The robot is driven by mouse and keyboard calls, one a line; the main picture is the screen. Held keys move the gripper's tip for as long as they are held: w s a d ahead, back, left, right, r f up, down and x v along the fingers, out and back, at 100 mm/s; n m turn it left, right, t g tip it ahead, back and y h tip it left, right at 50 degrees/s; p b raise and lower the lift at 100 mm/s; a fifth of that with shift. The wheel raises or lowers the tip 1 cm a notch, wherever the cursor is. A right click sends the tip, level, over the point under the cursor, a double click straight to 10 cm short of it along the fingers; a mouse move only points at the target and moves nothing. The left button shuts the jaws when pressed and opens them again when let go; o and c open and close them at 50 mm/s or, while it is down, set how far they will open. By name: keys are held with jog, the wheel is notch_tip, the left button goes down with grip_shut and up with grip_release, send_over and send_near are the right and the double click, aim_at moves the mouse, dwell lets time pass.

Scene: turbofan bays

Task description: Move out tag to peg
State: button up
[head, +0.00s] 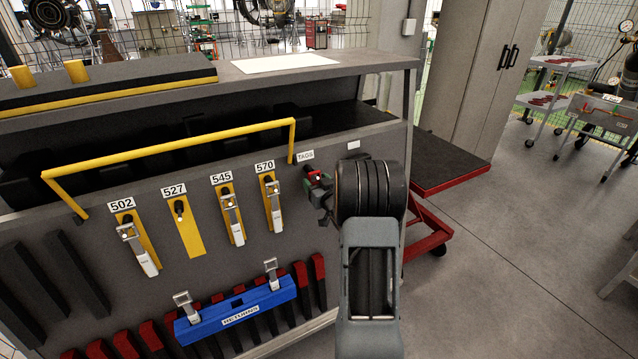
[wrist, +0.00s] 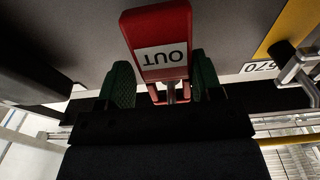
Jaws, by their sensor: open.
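The red OUT tag (wrist: 150,20) with a white label shows upside down in the wrist view, hanging at a short metal peg (wrist: 171,92). My gripper (wrist: 165,85) is open, with one green-padded finger on each side of the tag's narrow end. Whether the pads touch it I cannot tell. In the head view my gripper (head: 318,187) is at the panel just below the TAGS label (head: 305,156), largely hiding the tag. The peg under 527 (head: 179,207) is bare on its yellow plate. Pegs 502 (head: 128,231), 545 (head: 229,201) and 570 (head: 270,188) hold silver-and-white hanging items.
A blue RETURNS holder (head: 238,315) with two metal clips sits low on the panel. A yellow rail (head: 180,146) juts out above the pegs. A red-framed cart (head: 440,165) stands to the right.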

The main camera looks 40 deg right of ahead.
jog(key=shift+a+f, duration=0.55)
jog(key=s+b, duration=0.1)
jog(key=s, duration=1.2)
jog(key=shift+s+a+r, duration=0.35)
jog(key=shift+a+r, duration=0.05)
jog(key=s+d+f+m+g+h+p, duration=0.1)
jog(key=s+d+f+m+g+h, duration=0.15)
jog(key=s+f+g, duration=0.7)
jog(key=s+a+r+n+g+y+p, duration=0.1)
jog(key=a+r+p, duration=0.1)
jog(key=a+r, duration=0.4)
jog(key=s+a+r+n+g+y+p, duration=0.1)
jog(key=a+r+n+g+y+p, duration=0.1)
jog(key=a+r, duration=0.5)
jog(key=s+a+r+n+g+y+p, duration=0.1)
jog(key=a+r, duration=0.5)
jog(key=a, duration=0.9)
jog(key=shift+s+r+g+y+p, duration=0.15)
jog(key=shift+r+g+y+p, duration=0.15)
jog(key=shift+g+y+p, duration=0.35)
